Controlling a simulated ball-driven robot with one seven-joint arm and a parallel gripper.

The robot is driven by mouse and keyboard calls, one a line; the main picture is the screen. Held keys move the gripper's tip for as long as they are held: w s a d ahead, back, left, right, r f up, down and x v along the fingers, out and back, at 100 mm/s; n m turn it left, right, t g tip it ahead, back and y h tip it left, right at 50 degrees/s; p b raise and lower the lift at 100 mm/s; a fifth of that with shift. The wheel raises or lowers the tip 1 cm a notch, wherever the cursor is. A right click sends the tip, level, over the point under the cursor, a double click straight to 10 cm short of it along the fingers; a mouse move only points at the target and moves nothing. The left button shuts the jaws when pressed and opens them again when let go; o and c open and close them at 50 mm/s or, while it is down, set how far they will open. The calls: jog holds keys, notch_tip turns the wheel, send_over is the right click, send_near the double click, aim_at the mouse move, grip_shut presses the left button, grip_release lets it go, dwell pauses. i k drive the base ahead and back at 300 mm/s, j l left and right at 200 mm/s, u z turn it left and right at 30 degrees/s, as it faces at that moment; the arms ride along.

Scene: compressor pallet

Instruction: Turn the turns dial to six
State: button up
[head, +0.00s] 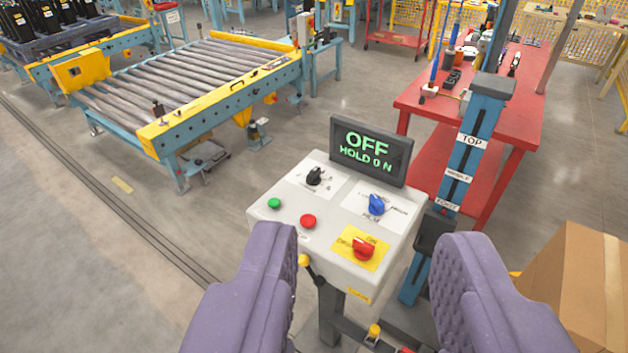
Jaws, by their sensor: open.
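A pale control box (285,237) stands on a post ahead of my gripper. A black dial (314,176) sits on a white plate at its upper left; this looks like the turns dial, but its marks are too small to read. A blue dial (376,204) sits at the upper right, and a red switch (363,248) sits on a yellow plate at the lower right. The display (371,151) reads OFF and HOLD 0 N. My gripper (370,238) is open and empty, its purple padded fingers wide apart in front of the box, touching no dial.
A green button (274,203) and a red button (308,221) are on the box. A blue post (466,150) stands right of it, with a red table (520,110) behind. A cardboard box (575,280) is at the lower right. A roller conveyor (200,75) stands at the back left.

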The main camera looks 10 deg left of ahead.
aim_at(313, 179)
jog(key=i+j+z, duration=0.2)
jog(key=j, duration=0.15)
jog(key=i+j+z, duration=0.15)
jog(key=j, duration=0.2)
jog(key=i+j+z, duration=0.2)
jog(key=j, duration=0.15)
jog(key=j+z, duration=0.15)
jog(key=j, duration=0.25)
jog(key=i+j+z, duration=0.2)
jog(key=j, duration=0.2)
jog(key=i+z, duration=0.25)
jog(key=i, duration=0.2)
jog(key=i+j+z, duration=0.25)
jog(key=i, duration=0.2)
